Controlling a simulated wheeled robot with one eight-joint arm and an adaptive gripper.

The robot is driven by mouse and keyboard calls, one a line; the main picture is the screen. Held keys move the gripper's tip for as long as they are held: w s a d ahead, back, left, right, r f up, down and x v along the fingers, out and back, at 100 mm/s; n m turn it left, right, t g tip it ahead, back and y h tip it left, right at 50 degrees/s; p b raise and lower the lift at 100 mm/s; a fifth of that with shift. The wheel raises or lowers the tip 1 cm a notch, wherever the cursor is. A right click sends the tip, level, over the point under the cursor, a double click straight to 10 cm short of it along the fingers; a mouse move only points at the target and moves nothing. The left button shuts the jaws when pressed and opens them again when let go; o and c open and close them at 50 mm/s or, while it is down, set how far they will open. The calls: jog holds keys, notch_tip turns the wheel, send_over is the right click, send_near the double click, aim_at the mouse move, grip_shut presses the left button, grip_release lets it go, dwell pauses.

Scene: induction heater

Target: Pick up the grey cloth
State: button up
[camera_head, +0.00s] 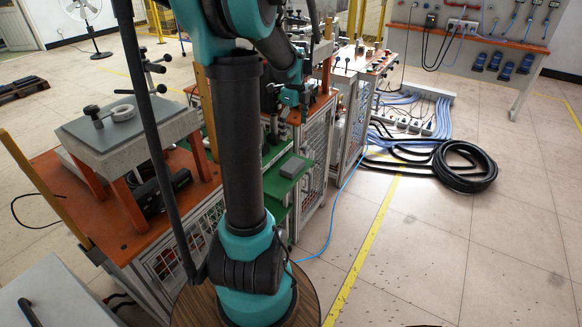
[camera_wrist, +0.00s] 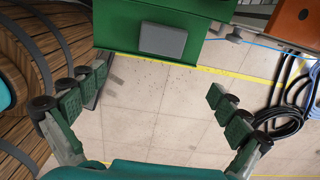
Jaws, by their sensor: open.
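The grey cloth (camera_head: 293,167) looks like a small, flat, folded grey rectangle. It lies on a green shelf (camera_head: 275,187) that sticks out from the workbench side. In the wrist view the cloth (camera_wrist: 163,39) is at the top centre, near the edge of the green shelf (camera_wrist: 112,25). My gripper (camera_wrist: 158,84) is open and empty, its green-padded fingers spread wide at left and right. The cloth appears above the gap between the fingertips in that view, apart from them. In the head view my arm hides part of the bench and shelf.
An orange-topped bench (camera_head: 120,205) with a grey plate stand (camera_head: 130,130) is at left. A black cable coil (camera_head: 465,166) and a power strip (camera_head: 400,122) lie on the floor at right. A blue cable (camera_head: 333,220) runs by the bench.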

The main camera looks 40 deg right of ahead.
send_over(292, 165)
jog(key=f, duration=1)
jog(key=shift+s, duration=0.3)
jog(key=shift+w+d+f, duration=0.1)
jog(key=shift+w+f, duration=0.1)
jog(key=shift+f, duration=1.1)
jog(key=shift+w+f, duration=0.15)
jog(key=shift+f, duration=1.1)
jog(key=c, duration=1)
jog(key=shift+r, duration=0.1)
notch_tip(292, 165, up, 20)
